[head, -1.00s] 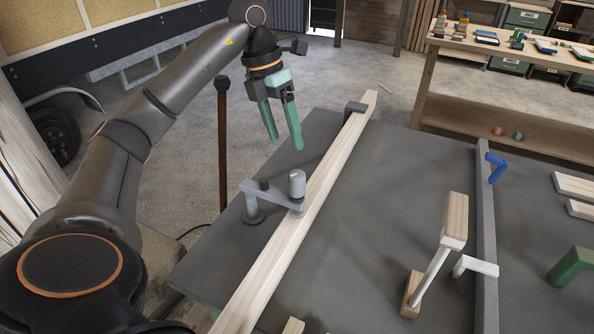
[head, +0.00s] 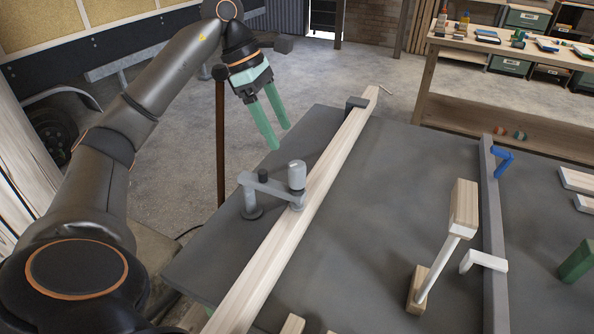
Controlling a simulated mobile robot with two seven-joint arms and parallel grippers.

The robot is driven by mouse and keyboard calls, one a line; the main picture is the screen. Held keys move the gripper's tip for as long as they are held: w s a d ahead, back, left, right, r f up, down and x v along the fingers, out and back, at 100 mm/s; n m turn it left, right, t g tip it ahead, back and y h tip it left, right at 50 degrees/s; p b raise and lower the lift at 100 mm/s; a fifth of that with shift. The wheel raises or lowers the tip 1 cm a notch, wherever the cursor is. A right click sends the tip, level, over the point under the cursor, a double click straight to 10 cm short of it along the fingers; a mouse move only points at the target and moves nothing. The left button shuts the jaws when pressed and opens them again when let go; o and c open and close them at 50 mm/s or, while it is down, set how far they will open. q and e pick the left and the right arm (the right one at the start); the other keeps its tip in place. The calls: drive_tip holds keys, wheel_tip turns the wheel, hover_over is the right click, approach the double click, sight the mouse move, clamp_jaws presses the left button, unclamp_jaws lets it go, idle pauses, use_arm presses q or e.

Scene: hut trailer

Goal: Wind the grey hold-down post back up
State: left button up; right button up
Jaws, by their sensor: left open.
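The grey hold-down clamp stands at the left edge of the dark table (head: 400,170). Its grey post (head: 297,175) is upright at the right end of the clamp's arm, over a long pale wooden beam (head: 290,235). The post's foot appears to rest on the beam. My left gripper (head: 281,138) is open and empty, its green fingers above and behind the clamp, apart from it. My right gripper is not in view.
A dark block (head: 356,103) stands by the beam's far end. A white bar with wooden blocks (head: 463,215), a grey rail (head: 489,220), a blue handle (head: 502,163) and a green piece (head: 577,261) are to the right. A workbench (head: 520,50) stands behind. The table's middle is clear.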

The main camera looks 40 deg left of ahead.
sight(294, 164)
use_arm(q)
drive_tip(key=b+x, duration=0.1)
drive_tip(key=x, duration=0.9)
drive_tip(key=shift+d+f, duration=0.15)
drive_tip(key=shift+f, duration=0.2)
clamp_jaws()
